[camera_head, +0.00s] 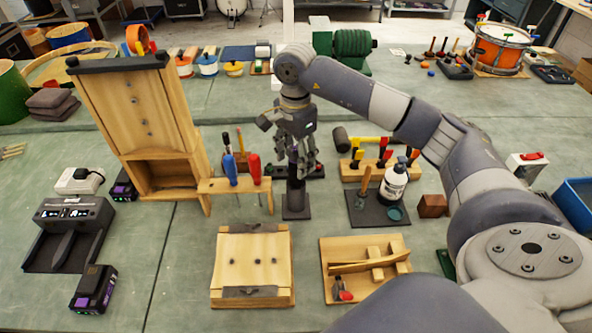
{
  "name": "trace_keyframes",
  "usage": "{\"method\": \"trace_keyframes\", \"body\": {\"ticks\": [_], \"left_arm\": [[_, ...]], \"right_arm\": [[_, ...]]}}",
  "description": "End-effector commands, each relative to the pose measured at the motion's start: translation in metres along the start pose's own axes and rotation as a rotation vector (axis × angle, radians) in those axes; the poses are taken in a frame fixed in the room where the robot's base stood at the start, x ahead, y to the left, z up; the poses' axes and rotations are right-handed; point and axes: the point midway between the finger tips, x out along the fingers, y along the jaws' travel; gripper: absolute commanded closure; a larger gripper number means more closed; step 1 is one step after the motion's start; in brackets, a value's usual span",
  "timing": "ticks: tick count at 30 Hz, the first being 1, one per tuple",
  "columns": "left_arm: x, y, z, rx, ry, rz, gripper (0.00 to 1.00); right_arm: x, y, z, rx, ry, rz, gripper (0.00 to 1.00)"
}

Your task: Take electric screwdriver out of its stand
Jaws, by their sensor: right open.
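A dark stand (296,208) with a square base stands upright near the middle of the bench. The electric screwdriver appears to be in it, as a dark upright shape with a purple part (293,158); most of it is hidden by my right gripper, so its exact outline cannot be told. My right gripper (303,165) points down from above at the screwdriver's upper part, with its fingers open beside it. I cannot tell whether a finger touches it. My left gripper is not in view.
Left of the stand is a wooden holder (210,187) with blue- and red-handled screwdrivers. A tool rack (351,172) and a white bottle (394,184) on a dark mat stand to the right. A tall wooden frame (135,110) rises at the left.

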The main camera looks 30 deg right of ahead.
Motion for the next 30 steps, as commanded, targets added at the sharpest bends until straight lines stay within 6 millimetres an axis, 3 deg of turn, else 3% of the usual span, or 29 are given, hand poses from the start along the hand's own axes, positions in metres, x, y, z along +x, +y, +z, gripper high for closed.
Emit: {"method": "trace_keyframes", "body": {"ticks": [4,9,17,20,24,30], "left_arm": [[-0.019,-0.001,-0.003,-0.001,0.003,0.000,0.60],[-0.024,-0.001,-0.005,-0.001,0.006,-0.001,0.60],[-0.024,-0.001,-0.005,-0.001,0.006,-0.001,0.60],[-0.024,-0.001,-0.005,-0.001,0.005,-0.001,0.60],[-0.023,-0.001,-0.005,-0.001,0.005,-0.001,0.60],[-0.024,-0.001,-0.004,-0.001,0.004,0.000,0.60]], "right_arm": [[0.018,-0.001,-0.004,0.001,-0.001,0.007,0.47],[0.040,-0.002,-0.004,0.000,-0.001,0.004,0.47],[0.045,-0.003,-0.004,0.000,0.001,0.001,0.47],[0.045,-0.003,-0.004,0.000,0.000,0.001,0.65],[0.045,-0.003,-0.004,0.000,0.000,0.001,0.97],[0.044,-0.003,-0.004,0.000,0.000,-0.001,1.00]]}}
